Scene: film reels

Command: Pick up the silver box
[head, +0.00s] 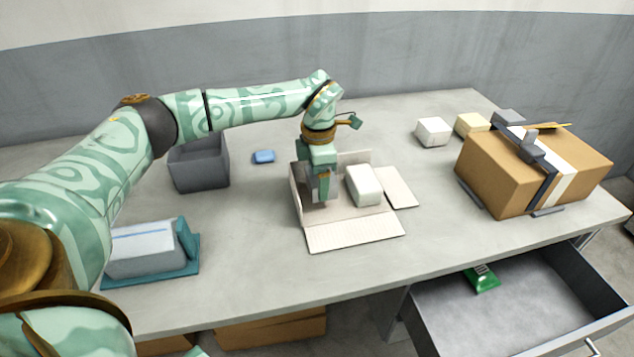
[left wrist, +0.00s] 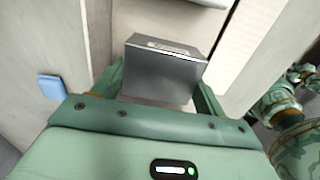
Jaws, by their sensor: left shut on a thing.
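The silver box (left wrist: 165,72) is a grey metallic block with a pale label on its edge, seen in the left wrist view between my left gripper's fingers. My left gripper (head: 322,198) points down into the left side of an open carton (head: 353,235) in the head view. It is shut on the silver box, which it mostly hides in the head view. In the left wrist view the gripper (left wrist: 160,90) has one finger on each side of the box. I cannot tell whether the box touches the carton floor. My right gripper is not in view.
A white box (head: 364,185) shares the carton, right of my gripper. A grey bin (head: 200,166), a blue block (head: 263,157) and a teal tray (head: 190,266) lie left. A big cardboard box (head: 500,180) stands right. An open drawer (head: 530,310) juts out in front.

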